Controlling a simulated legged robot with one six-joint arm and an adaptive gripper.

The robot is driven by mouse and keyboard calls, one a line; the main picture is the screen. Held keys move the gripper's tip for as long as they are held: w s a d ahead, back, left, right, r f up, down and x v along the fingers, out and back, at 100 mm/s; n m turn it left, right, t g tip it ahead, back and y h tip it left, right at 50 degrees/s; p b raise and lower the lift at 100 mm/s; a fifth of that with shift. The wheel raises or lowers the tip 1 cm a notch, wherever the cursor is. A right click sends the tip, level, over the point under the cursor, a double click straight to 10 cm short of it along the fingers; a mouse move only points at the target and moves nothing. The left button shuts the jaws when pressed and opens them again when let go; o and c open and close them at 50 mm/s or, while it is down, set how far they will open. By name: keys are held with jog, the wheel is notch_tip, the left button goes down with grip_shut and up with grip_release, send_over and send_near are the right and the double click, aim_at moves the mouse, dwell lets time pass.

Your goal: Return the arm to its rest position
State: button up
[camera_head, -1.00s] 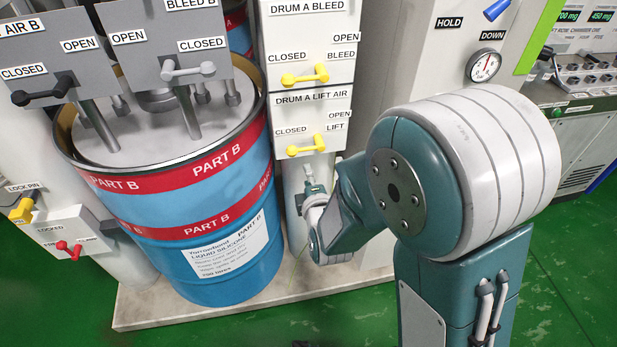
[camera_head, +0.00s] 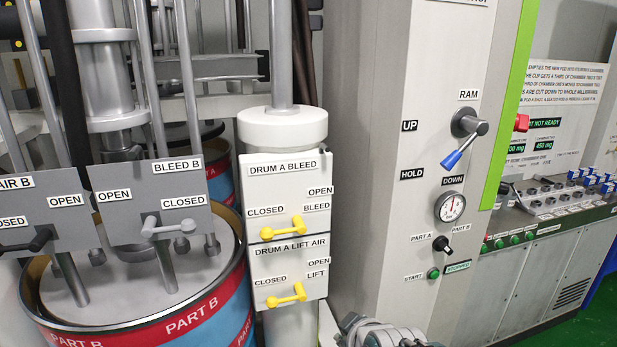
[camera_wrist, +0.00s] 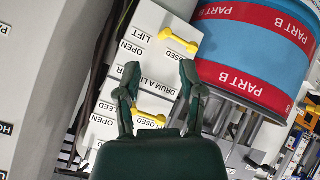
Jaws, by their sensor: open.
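My gripper (camera_wrist: 158,82) shows in the wrist view with its two dark green fingers spread and nothing between them. Behind it is the white Drum A valve panel (camera_wrist: 138,60), which appears turned over, with two yellow handles (camera_wrist: 180,41). I cannot judge the gap between fingers and panel. In the head view only a small grey part of my arm (camera_head: 380,332) shows at the bottom edge. The gripper is not visible there.
In the head view, the blue and red Part B drum (camera_head: 215,310) stands left of the Drum A panel (camera_head: 288,180). The grey ram cabinet (camera_head: 400,130) has a blue-tipped lever (camera_head: 458,148) pointing down-left. A control console (camera_head: 560,240) stands at right, with green floor (camera_head: 598,318) before it.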

jog(key=s+d+r+m+g+h, duration=0.1)
jog(key=s+d+r+m+g, duration=0.1)
jog(key=s+d+m, duration=0.2)
jog(key=s+d+r+m+g+h, duration=0.1)
jog(key=s+d+m, duration=0.3)
jog(key=s, duration=0.7)
jog(key=shift+r+m+g, duration=0.6)
jog(key=shift+r+m, duration=0.1)
jog(key=shift+r, duration=0.05)
dwell(0.5)
